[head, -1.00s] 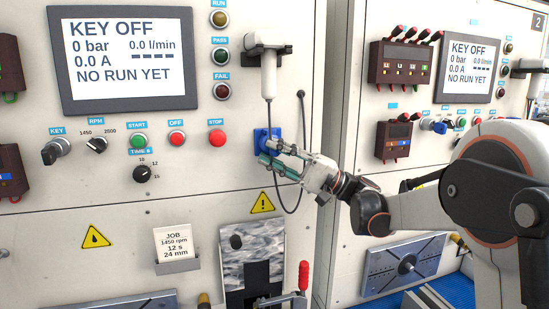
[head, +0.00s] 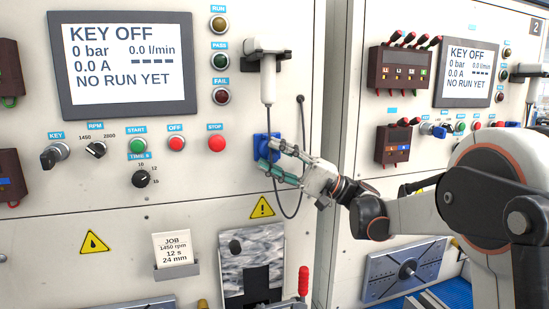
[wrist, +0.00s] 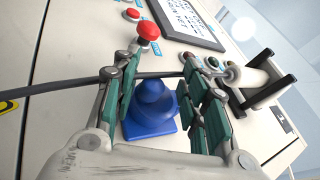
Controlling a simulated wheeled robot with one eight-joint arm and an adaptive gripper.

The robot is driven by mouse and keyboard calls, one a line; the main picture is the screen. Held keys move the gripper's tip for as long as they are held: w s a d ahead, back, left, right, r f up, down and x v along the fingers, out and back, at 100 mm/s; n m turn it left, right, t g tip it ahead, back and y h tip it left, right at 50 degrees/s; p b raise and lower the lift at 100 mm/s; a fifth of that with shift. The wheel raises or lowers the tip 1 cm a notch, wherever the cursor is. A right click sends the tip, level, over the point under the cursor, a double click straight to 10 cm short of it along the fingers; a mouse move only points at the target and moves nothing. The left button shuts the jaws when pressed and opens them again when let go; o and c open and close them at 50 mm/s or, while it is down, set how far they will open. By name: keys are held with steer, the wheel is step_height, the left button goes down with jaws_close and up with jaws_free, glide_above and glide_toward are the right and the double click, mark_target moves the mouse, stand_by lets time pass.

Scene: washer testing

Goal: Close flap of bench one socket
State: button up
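The blue socket (head: 261,140) of bench one is on the upright panel, right of the red STOP button. In the wrist view the socket (wrist: 150,112) shows a square blue base with a rounded blue part standing out. I cannot tell the flap apart from the rest of the blue part. My gripper (head: 268,158) is at the socket, reaching in from the right. In the wrist view my gripper (wrist: 160,75) has its green-padded fingers apart, one on each side of the socket, with nothing visibly pinched. The fingers hide part of the socket in the head view.
A white cylinder (head: 268,77) hangs above the socket in a dark holder, with a dark cable (head: 301,140) looping beside it. The STOP button (head: 217,143) is to the left. A red-handled clamp (head: 303,281) is below. Bench two (head: 420,40) stands to the right.

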steer(key=v, duration=1.2)
steer(key=s+a+f+m+t+h+b, duration=0.1)
steer(key=s+a+f+h+b, duration=0.2)
steer(key=s+a+f+h, duration=0.4)
steer(key=s+a+f+m+t+h+b, duration=0.1)
steer(key=s+a+f+h+b, duration=0.25)
steer(key=f, duration=0.55)
steer(key=s+d+f+n+t+h+b, duration=0.1)
steer(key=s+d+f+h+b, duration=0.1)
steer(key=s+d+f+h, duration=0.4)
steer(key=s+d+f+n+t+h+b, duration=0.1)
steer(key=s+d+f+h+b, duration=0.1)
steer(key=s+d+f+h, duration=0.4)
steer(key=s+d+f, duration=0.1)
steer(key=s+f, duration=0.3)
steer(key=s, duration=0.2)
steer(key=shift+s+f+b, duration=0.3)
steer(key=shift+f+b, duration=0.1)
